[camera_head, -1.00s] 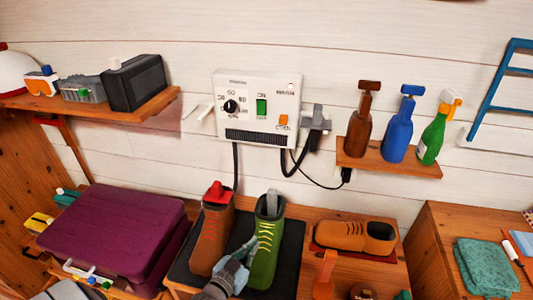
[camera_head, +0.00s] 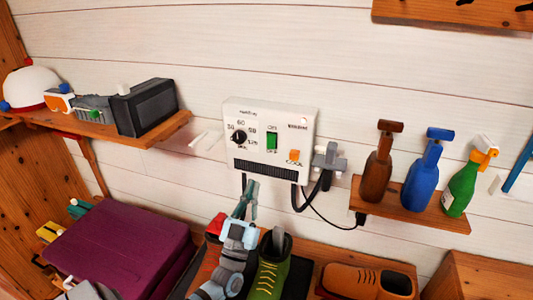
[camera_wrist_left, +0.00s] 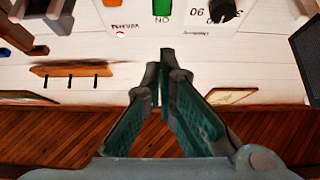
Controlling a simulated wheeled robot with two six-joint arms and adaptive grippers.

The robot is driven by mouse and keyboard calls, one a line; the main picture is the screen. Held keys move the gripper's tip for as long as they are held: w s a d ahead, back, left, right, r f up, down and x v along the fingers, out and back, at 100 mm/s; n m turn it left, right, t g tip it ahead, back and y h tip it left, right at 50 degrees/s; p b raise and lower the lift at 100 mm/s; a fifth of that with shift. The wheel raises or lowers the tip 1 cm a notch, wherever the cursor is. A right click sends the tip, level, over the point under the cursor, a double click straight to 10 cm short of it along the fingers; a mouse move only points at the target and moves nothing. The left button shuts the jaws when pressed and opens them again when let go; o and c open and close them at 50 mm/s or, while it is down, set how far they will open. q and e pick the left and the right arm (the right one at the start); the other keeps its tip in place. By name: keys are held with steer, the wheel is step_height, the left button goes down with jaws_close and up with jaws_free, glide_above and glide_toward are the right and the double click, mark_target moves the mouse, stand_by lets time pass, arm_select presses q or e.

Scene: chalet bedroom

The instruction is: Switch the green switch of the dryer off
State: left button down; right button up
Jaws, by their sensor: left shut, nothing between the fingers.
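The dryer (camera_head: 268,112) is a white box on the plank wall, with a black dial (camera_head: 238,137), a green switch (camera_head: 271,141) and an orange button (camera_head: 293,156). The green switch also shows at the top edge of the wrist view (camera_wrist_left: 162,7), where the panel appears upside down. My left gripper (camera_head: 248,188) is shut and empty, pointing up just below the dryer's lower edge, apart from the switch. Its closed fingertips (camera_wrist_left: 165,58) show in the wrist view. My right gripper is in neither view.
Brown and green boots (camera_head: 270,272) stand below, close to my left arm. Black hoses and a grey fitting (camera_head: 329,158) are at the dryer's right. A shelf (camera_head: 412,215) holds bottles farther right. A purple case (camera_head: 120,250) lies left. The wall before the panel is clear.

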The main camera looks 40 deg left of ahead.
arm_select(q)
steer(key=p, duration=0.1)
glide_toward(272, 136)
step_height(272, 136, up, 4)
steer(key=w, duration=0.1)
steer(key=w+f+b, duration=0.1)
steer(key=w+a, duration=0.1)
steer(key=shift+w+f+b, duration=0.1)
steer(key=shift+f+b, duration=0.15)
steer(key=shift+b, duration=0.1)
steer(key=shift+w, duration=0.25)
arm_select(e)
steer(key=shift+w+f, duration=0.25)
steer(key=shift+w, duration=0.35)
arm_select(q)
steer(key=shift+s, duration=0.1)
